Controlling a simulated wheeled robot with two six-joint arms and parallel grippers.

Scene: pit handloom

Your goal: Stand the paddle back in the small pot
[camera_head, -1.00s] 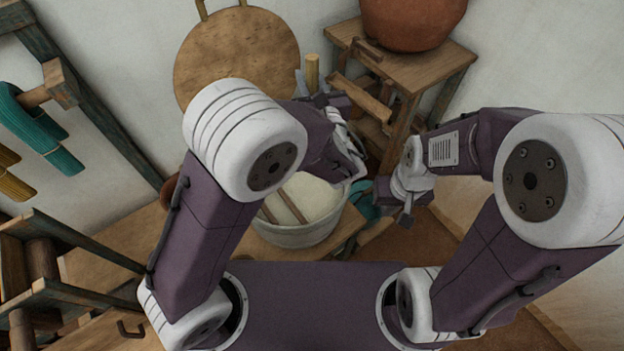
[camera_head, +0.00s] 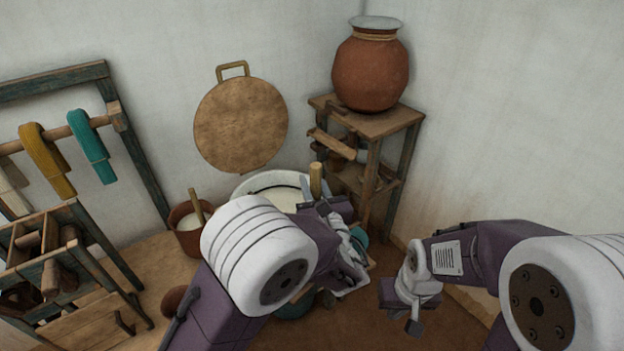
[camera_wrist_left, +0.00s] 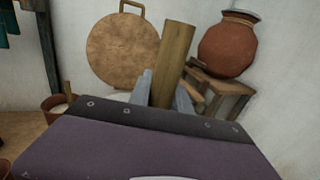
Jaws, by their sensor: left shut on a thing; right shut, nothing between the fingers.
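My left gripper (camera_head: 314,192) is shut on a wooden piece (camera_head: 315,177), which looks like the paddle's handle and stands upright between the grey fingers. The piece shows large in the left wrist view (camera_wrist_left: 174,60); its lower part is hidden. A small brown pot (camera_head: 189,243) with pale contents and a leaning wooden stick stands on the floor, left of my left gripper. It also shows at the left of the wrist view (camera_wrist_left: 54,102). My right gripper (camera_head: 413,318) is shut and empty, low on the right.
A large white basin (camera_head: 250,183) with pale liquid stands behind my left arm, partly hidden. A round wooden board (camera_head: 240,125) leans on the wall. A wooden stand (camera_head: 385,125) carries a large clay pot (camera_head: 371,70). A rack with coloured yarn (camera_head: 92,147) is at left.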

